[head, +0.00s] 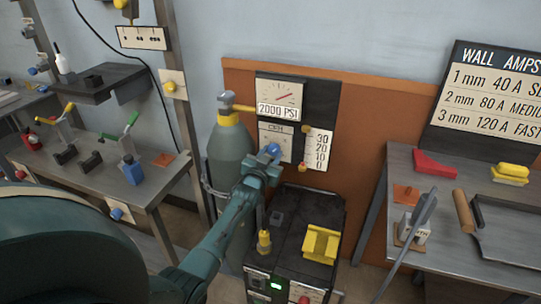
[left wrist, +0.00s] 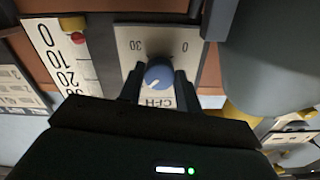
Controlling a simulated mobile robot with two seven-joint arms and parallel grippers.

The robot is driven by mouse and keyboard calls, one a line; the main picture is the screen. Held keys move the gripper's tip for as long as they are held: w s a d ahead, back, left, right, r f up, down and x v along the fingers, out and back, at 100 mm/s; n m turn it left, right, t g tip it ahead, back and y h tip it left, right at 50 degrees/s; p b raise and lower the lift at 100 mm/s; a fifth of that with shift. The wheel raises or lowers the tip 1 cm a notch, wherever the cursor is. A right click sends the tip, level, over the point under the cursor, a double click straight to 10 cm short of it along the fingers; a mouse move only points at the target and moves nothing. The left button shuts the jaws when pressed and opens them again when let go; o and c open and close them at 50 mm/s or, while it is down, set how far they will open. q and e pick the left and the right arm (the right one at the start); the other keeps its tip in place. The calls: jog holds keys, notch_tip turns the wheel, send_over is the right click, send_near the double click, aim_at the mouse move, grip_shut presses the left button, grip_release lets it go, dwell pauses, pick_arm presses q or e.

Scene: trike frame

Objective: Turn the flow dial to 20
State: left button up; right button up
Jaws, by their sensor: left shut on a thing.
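The blue flow dial (head: 273,149) sits on a white plate marked CFH (head: 275,134), below the pressure gauge. In the left wrist view, turned about upside down, the dial (left wrist: 159,73) shows a short white pointer mark, and its plate (left wrist: 132,38) reads 30 on the left and 0 on the right. My left gripper (head: 262,163) is shut on the dial, one finger on each side, as the left wrist view (left wrist: 160,84) shows. The flow scale (head: 318,150) reads 0 to 30; a small red piece (left wrist: 77,37) shows near its low end. My right gripper is not in view.
A grey-green gas cylinder (head: 229,150) stands just left of the dial. A dark machine (head: 290,245) with a yellow block (head: 321,244) stands below. The pressure gauge (head: 280,97) reads 2000 PSI. Workbenches with tools flank both sides.

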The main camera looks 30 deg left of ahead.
pick_arm(q)
jog(key=shift+r, duration=0.2)
jog(key=o, duration=1)
jog(key=shift+f, duration=0.15)
jog(key=shift+s+d, duration=0.15)
jog(key=shift+s, duration=0.35)
jog(key=p+v, duration=0.2)
jog(key=v, duration=1)
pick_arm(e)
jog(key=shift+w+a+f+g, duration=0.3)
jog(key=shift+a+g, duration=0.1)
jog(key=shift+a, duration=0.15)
pick_arm(q)
jog(key=shift+p, duration=0.35)
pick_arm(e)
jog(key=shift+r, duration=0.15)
